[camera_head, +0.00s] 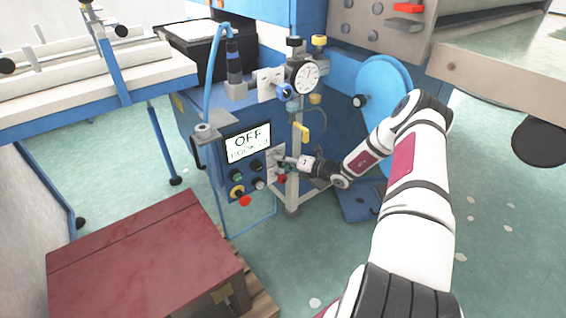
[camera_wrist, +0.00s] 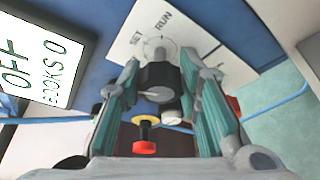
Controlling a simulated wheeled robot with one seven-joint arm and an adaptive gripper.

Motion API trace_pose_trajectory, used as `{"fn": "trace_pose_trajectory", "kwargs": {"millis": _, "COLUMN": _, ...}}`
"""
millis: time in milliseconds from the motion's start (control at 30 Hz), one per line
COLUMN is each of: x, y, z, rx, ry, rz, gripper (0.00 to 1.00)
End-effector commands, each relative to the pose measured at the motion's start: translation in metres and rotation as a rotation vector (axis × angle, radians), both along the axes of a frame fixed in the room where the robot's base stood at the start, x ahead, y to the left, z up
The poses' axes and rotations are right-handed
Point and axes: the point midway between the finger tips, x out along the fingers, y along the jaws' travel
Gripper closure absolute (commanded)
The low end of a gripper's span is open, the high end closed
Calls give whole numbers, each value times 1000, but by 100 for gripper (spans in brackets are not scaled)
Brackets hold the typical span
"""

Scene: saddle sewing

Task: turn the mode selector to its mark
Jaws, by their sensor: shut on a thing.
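The mode selector is a dark round knob (camera_wrist: 157,76) on a white plate (camera_wrist: 178,32) marked SET and RUN, in the wrist view. My gripper (camera_wrist: 160,68) has its two green-padded fingers on either side of the knob and is shut on it. In the head view my gripper (camera_head: 283,162) reaches the front of the blue control box from the right and hides most of the selector. The display (camera_head: 247,142) above left of it reads OFF, with a smaller line that reads BOOKS 0 in the wrist view (camera_wrist: 38,62). I cannot tell which mark the knob points to.
Below the display are small buttons and a red knob (camera_head: 245,201). A gauge (camera_head: 305,76), a yellow-handled valve (camera_head: 302,133) and a vertical post stand close to my gripper. A dark red box (camera_head: 140,255) sits at the lower left. Open floor lies at the right.

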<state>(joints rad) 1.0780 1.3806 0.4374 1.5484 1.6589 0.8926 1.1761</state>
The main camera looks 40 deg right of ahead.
Motion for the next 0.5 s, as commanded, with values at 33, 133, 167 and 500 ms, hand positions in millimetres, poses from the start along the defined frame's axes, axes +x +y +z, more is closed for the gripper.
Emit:
{"fn": "trace_pose_trajectory", "kwargs": {"millis": 33, "x": 1, "y": -1, "z": -2, "rx": 43, "ry": 1, "rz": -2, "gripper": 96}}
{"fn": "trace_pose_trajectory", "kwargs": {"millis": 133, "x": 0, "y": -1, "z": -3, "rx": 137, "ry": 4, "rz": -2, "gripper": 96}}
{"fn": "trace_pose_trajectory", "kwargs": {"millis": 167, "x": 0, "y": -1, "z": -3, "rx": 165, "ry": 6, "rz": -1, "gripper": 96}}
{"fn": "trace_pose_trajectory", "kwargs": {"millis": 500, "x": 0, "y": -1, "z": -4, "rx": 491, "ry": 17, "rz": -2, "gripper": 96}}
